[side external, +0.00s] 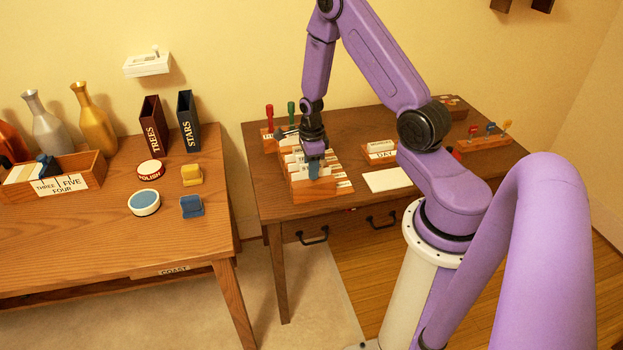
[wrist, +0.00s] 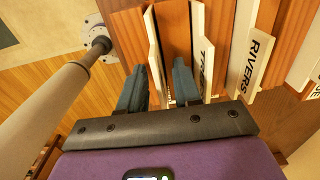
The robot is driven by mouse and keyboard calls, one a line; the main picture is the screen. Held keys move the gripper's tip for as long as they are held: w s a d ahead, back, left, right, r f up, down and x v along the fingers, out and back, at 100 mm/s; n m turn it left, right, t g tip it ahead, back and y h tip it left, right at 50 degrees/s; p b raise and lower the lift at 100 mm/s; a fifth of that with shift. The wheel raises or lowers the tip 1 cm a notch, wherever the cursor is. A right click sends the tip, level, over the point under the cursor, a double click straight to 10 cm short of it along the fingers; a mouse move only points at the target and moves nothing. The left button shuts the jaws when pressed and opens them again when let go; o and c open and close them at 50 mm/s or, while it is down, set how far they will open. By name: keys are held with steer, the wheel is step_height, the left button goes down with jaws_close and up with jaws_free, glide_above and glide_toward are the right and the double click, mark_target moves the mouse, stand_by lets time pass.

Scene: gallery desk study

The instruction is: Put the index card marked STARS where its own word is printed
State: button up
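My gripper (side external: 314,172) points down over a wooden card tray (side external: 318,192) on the right desk. In the wrist view its two blue-grey fingers (wrist: 160,75) are apart. A thin white upright piece (wrist: 154,45) stands between them, with a gap to the right finger; no word shows on it, and I cannot tell if it is a card or a divider. To the right are a white divider whose word begins with T (wrist: 203,60) and one marked RIVERS (wrist: 250,62). I cannot make out STARS on any card. A dark blue upright holder marked STARS (side external: 188,122) stands on the left table.
A dark red holder marked TREES (side external: 153,125) stands beside the blue one. The left table also holds round tins (side external: 144,203), small blocks (side external: 192,175) and vases (side external: 93,117). A white sheet (side external: 388,181) and a box marked DAY (side external: 380,153) are right of the tray.

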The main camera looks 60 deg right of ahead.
jaws_close()
steer(key=shift+r, duration=0.1)
